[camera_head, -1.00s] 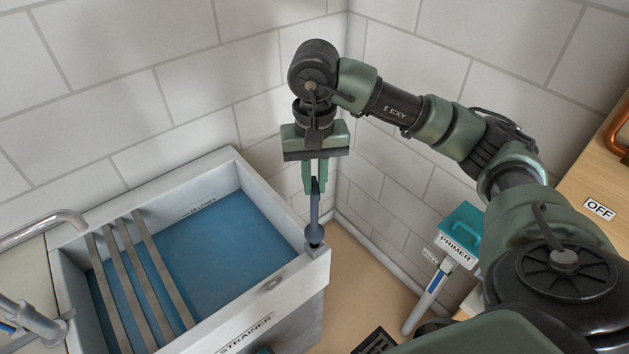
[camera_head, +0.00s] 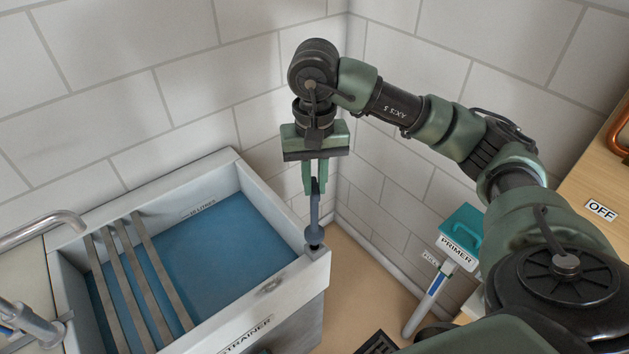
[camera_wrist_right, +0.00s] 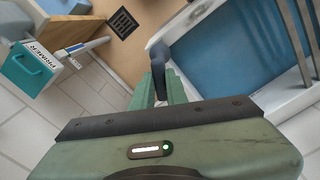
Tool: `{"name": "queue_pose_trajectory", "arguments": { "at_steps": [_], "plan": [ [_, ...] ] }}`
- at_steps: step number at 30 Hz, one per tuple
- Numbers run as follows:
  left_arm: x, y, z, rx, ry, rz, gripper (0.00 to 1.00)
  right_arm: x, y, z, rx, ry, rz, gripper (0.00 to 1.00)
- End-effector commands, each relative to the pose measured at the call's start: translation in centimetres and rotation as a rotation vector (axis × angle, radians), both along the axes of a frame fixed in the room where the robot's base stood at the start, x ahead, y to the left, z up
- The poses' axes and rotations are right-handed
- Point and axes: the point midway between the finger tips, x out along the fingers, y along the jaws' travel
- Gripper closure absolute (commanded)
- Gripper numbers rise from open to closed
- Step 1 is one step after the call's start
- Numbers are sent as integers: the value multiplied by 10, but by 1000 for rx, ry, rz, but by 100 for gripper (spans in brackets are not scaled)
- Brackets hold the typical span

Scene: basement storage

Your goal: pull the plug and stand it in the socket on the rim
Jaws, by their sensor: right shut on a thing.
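The plug (camera_head: 314,228) is dark blue-grey with a slim stem and a wider lower end. It hangs upright below my right gripper (camera_head: 314,188), which is shut on its top. Its lower end is at the dark socket (camera_head: 314,247) on the near right corner of the basin rim. I cannot tell whether it is inside the socket or just above it. In the right wrist view the plug (camera_wrist_right: 158,62) shows between the green fingers (camera_wrist_right: 159,80), and its far end reaches the rim corner. My left gripper is not in view.
The basin (camera_head: 290,283) holds blue water, with metal bars (camera_head: 135,285) across its left part. A tap (camera_head: 45,227) is at the left. A teal primer box (camera_head: 462,232) stands right of the basin by the wall. A dark floor grate (camera_head: 376,342) lies in front.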

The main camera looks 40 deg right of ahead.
Motion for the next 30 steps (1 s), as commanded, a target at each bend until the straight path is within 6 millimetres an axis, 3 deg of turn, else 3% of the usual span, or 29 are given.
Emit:
{"name": "queue_pose_trajectory", "arguments": {
  "at_steps": [30],
  "plan": [
    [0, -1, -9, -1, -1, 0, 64, 0, 0, -2, 0, 0, 0, 100]
  ]
}}
